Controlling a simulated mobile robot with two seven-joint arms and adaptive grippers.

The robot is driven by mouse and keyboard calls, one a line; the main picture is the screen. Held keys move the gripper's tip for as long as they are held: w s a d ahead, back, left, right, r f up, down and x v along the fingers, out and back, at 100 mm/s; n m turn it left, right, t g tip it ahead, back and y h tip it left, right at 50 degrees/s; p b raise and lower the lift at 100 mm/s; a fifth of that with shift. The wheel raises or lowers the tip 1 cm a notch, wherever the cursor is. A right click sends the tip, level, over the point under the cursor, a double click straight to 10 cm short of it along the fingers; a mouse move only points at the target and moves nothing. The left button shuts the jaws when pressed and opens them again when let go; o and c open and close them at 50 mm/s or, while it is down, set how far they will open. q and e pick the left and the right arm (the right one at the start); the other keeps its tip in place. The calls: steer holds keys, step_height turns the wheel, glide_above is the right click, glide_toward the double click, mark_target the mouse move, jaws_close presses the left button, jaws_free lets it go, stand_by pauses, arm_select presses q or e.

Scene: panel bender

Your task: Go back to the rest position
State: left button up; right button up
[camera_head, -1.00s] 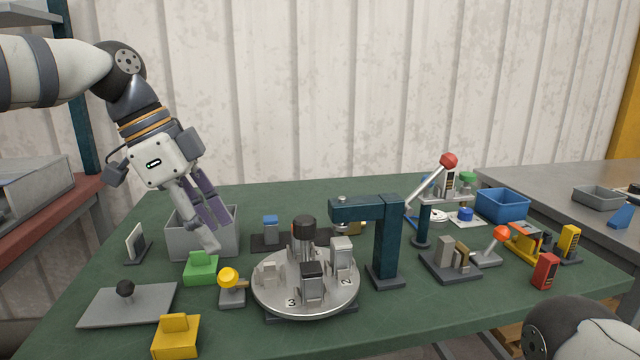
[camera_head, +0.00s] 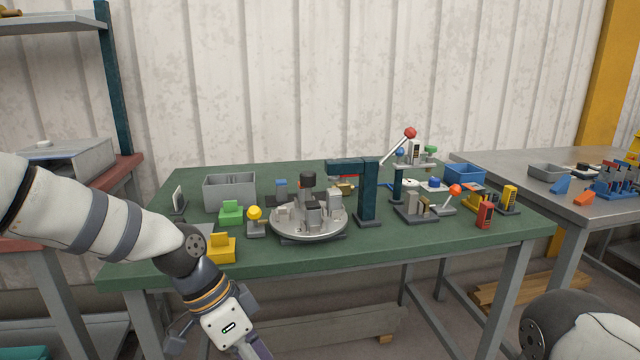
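My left arm comes in from the left, and its wrist hangs low in front of the green table (camera_head: 400,246). The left gripper's fingers run past the bottom edge of the picture, so I cannot see whether they are open or shut. Of my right arm only a rounded link shows at the bottom right corner; its gripper is out of view.
A green block (camera_head: 231,212), a yellow block (camera_head: 221,248) and a yellow-knobbed part (camera_head: 255,222) sit left of the turntable. A blue bin (camera_head: 465,175) is at the right. A grey side table (camera_head: 520,180) stands right, a shelf (camera_head: 112,90) left. The floor before the table is partly clear.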

arm_select(q)
steer(key=s+a+f+n+g, duration=0.1)
steer(key=s+f+n, duration=0.5)
steer(key=s+f, duration=1.1)
steer(key=s+a+n+y, duration=0.1)
steer(key=s+a+n, duration=0.1)
steer(key=s+a, duration=0.2)
steer(key=s+a+f+n+y, duration=0.1)
steer(key=s+a, duration=0.3)
steer(key=s, duration=0.6)
steer(key=s+a+n+y, duration=0.3)
steer(key=s+a, duration=0.1)
steer(key=s, duration=0.3)
steer(key=shift+s+a+f+g+p, duration=0.2)
steer(key=shift+f+g+p, duration=0.1)
steer(key=shift+f+p, duration=0.05)
